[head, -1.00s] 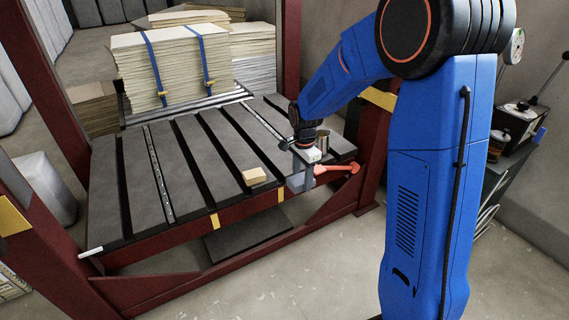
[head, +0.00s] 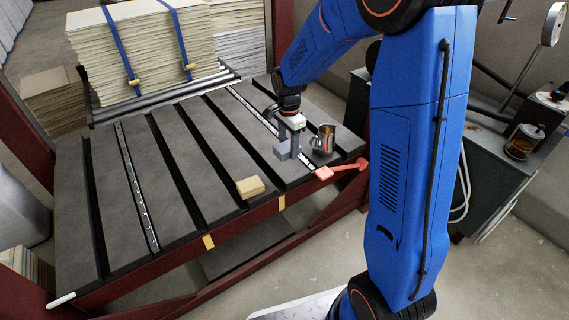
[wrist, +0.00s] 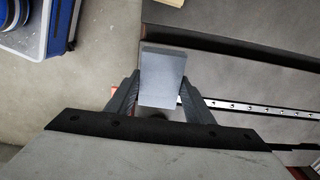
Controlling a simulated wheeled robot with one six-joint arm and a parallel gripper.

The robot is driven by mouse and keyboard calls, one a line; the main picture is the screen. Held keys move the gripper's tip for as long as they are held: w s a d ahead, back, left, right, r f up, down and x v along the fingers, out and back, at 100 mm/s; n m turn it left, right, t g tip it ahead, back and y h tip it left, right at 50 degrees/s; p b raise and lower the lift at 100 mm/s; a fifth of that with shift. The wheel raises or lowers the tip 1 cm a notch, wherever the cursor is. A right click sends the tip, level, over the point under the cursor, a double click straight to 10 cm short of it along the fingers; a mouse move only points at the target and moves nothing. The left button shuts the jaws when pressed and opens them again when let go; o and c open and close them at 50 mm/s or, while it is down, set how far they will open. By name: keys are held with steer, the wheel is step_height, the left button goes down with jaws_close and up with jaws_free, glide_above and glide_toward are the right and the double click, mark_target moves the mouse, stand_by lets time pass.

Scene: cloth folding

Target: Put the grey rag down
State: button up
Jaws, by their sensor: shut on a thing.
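The grey rag (head: 282,151) looks like a small folded grey block. My gripper (head: 292,150) points down and is shut on it, near the table's front edge and left of the metal mug. In the wrist view the rag (wrist: 163,75) sits between the two dark fingers of my gripper (wrist: 161,88), its far part sticking out past them. There it shows across the line between the floor and the slatted table (wrist: 260,75). I cannot tell how high the rag is above the tabletop.
A metal mug (head: 324,140) stands right of my gripper, close to a red handle (head: 340,170) at the edge. A tan block (head: 250,187) lies front left on the slatted table (head: 92,222). Strapped paper stacks (head: 140,50) stand behind. The table's left part is clear.

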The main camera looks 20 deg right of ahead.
mark_target(288, 171)
step_height(288, 171, down, 9)
steer(key=shift+f, duration=0.2)
stand_by(0.4)
